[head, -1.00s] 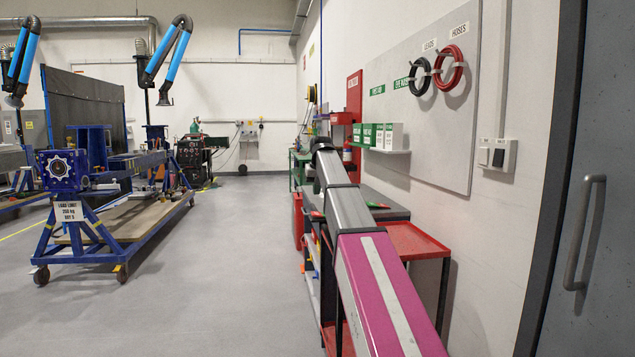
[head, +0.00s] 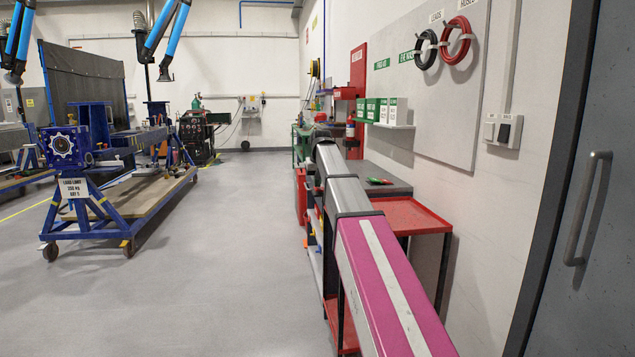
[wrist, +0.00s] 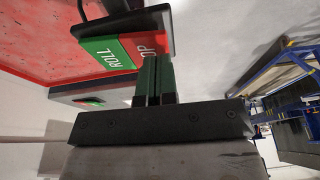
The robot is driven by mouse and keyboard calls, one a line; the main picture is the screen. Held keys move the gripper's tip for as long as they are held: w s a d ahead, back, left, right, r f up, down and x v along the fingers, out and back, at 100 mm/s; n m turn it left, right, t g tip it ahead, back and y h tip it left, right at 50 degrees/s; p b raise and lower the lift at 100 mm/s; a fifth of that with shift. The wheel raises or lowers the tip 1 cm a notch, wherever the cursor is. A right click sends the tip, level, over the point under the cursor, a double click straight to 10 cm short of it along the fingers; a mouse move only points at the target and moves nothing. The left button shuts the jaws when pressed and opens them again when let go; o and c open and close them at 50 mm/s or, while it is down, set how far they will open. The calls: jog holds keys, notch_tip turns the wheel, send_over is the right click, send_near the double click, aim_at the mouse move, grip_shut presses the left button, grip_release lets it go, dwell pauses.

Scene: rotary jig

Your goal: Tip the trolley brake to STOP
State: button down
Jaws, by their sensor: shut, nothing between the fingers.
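The trolley brake rocker shows in the wrist view, with a green half (wrist: 107,54) marked ROLL and a red half (wrist: 147,46) whose visible letters read OP, the rest hidden by my fingers. It sits in a dark frame. My gripper (wrist: 155,62) is shut and empty, its fingertips in front of the red half's lower edge. I cannot tell whether they touch it, nor which way the rocker is tipped. In the head view my arm hides my gripper. A small red and green piece (head: 379,181) shows on a grey top there.
A red tray (head: 410,214) stands right of my arm, by the wall. A grey door with a handle (head: 588,208) is at the far right. A blue wheeled jig (head: 110,232) stands at left, with clear floor (head: 215,290) between it and my arm.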

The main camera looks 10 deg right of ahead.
jog(key=shift+a+f+h, duration=0.25)
jog(key=shift+f+h, duration=0.25)
jog(key=shift+r, duration=0.2)
jog(key=shift+r, duration=0.7)
jog(key=shift+w+r, duration=0.1)
jog(key=shift+r, duration=0.35)
jog(key=a+v, duration=0.2)
jog(key=v, duration=1.1)
jog(key=shift+w, duration=0.4)
